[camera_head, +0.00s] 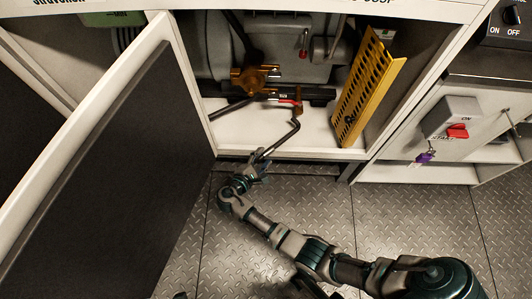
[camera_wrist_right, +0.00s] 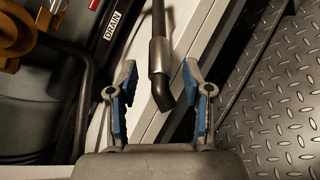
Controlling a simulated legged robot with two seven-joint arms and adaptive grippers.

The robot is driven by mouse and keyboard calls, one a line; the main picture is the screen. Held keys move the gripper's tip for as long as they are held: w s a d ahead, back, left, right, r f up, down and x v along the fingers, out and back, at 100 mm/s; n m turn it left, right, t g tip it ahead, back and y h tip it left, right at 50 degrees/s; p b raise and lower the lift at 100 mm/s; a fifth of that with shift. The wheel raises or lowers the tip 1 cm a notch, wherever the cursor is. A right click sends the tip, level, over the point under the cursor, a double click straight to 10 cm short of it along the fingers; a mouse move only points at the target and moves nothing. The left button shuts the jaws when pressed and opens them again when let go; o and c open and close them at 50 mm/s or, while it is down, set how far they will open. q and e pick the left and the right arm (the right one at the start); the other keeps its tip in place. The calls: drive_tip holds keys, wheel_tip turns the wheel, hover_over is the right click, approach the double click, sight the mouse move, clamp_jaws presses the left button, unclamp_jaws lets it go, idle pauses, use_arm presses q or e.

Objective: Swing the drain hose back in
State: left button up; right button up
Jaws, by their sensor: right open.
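The drain hose (camera_head: 283,139) is a dark bent tube that slants from inside the open cabinet out over its front sill. In the right wrist view its end has a metal collar (camera_wrist_right: 159,55) and a short dark bent tip (camera_wrist_right: 163,93). My right gripper (camera_head: 258,167) is at the cabinet's front edge, by the hose's outer end. In the wrist view the blue-padded fingers of the right gripper (camera_wrist_right: 160,100) are apart, with the hose tip between them and no clear contact. My left gripper is not in view.
A large open door (camera_head: 95,165) stands left of the opening. Inside are a brass valve (camera_head: 250,79), a red handle (camera_head: 290,101) and a yellow perforated panel (camera_head: 368,90) at the right. A DRAIN label (camera_wrist_right: 114,26) sits on a dark pipe. The white cabinet floor (camera_head: 240,130) is partly clear.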

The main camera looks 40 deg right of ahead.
drive_tip(key=v, duration=0.8)
drive_tip(key=shift+a, duration=0.35)
